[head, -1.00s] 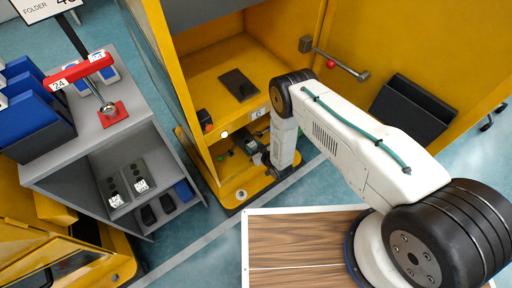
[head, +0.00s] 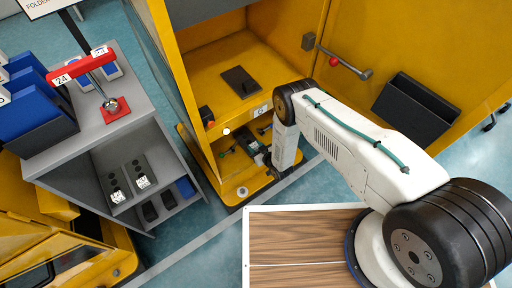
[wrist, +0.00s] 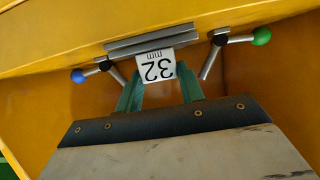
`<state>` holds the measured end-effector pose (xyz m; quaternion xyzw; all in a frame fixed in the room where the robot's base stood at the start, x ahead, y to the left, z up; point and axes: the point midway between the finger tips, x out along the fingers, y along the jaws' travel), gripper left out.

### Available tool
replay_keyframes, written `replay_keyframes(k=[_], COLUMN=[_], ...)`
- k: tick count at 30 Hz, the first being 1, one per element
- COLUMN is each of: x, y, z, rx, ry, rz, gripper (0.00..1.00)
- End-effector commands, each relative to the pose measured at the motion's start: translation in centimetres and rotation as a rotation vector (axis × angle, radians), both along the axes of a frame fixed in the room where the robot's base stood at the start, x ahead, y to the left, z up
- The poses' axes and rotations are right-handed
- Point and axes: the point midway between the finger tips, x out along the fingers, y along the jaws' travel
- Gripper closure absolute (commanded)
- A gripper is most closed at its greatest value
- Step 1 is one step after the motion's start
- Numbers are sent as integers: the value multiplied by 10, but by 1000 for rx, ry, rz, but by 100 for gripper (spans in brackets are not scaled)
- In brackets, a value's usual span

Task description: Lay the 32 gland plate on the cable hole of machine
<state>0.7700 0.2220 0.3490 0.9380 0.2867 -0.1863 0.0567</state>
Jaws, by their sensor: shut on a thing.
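In the wrist view my gripper (wrist: 158,76) has two green fingers, pointing up the picture at a grey bar-like plate (wrist: 140,44) with a white tag (wrist: 156,66) reading "32 mm", seen upside down. I take it as the 32 gland plate; the fingers are shut on it, though the contact is partly hidden. The machine is the yellow cabinet (head: 218,62). A dark rectangle (head: 241,79) lies on its upper floor; I cannot tell whether it is the cable hole.
Levers with a blue ball (wrist: 78,76) and a green ball (wrist: 261,36) flank the plate. A grey shelf unit (head: 95,130) with a red-handled lever (head: 76,70) stands left. The open yellow door (head: 430,50) is right.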

Motion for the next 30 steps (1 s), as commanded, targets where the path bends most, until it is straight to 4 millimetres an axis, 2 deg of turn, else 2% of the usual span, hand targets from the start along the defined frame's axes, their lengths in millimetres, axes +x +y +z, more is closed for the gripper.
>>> replay_keyframes(k=[6,7,9,20,30], x=[1,1,1,-5,-46], y=[0,0,0,-3,-32], z=[-3,-3,-3,-2,20], rx=[1,2,1,-1,0], ry=[-2,-2,-2,3,1], rz=[0,0,0,0,-1], gripper=[98,54,37,37,37])
